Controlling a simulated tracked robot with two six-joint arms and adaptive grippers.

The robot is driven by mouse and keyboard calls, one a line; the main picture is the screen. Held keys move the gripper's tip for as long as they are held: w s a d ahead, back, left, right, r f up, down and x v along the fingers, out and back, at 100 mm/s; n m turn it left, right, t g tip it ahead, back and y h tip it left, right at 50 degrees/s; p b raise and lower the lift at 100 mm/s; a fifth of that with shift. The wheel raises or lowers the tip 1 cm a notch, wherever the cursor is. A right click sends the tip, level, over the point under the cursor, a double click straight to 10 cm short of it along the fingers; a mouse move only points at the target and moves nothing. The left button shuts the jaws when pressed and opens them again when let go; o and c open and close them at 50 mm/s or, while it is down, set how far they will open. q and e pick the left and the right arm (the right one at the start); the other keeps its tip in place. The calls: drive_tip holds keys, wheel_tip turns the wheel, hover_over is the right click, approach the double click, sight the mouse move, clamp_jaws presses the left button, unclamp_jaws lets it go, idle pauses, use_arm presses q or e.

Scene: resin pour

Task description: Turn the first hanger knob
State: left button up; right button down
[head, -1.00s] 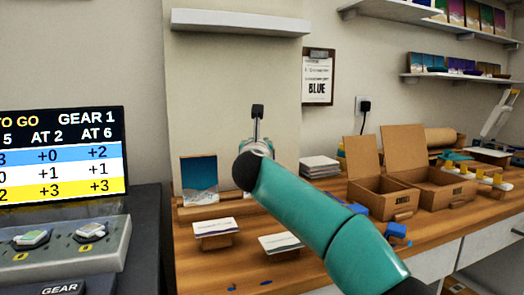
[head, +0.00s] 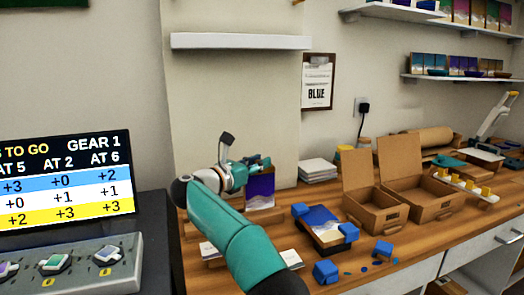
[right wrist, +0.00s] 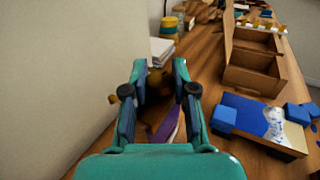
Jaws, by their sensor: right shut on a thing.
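A grey console (head: 85,281) at the lower left of the head view carries a row of knobs. They include a green-topped knob (head: 55,262) and a pale one (head: 107,254); another is cut by the left edge. No label tells me which is the first hanger knob. My right gripper (head: 251,167) is at the worktop, right of the console and away from the knobs. It is shut on a purple picture panel (head: 260,190), whose purple edge shows between the fingers (right wrist: 160,95) in the right wrist view (right wrist: 167,124). My left gripper is out of view.
A screen (head: 65,180) stands behind the console. On the wooden worktop (head: 400,262) are a panel (head: 322,222) with blue corner blocks, loose blue blocks (head: 326,271), open cardboard boxes (head: 375,211) and a white stack (head: 317,171). A white shelf (head: 240,41) hangs above.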

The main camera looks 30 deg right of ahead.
idle(0.3)
drive_tip(key=c, duration=0.9)
unclamp_jaws()
drive_tip(key=v, duration=1.2)
drive_tip(key=shift+w+f, duration=0.1)
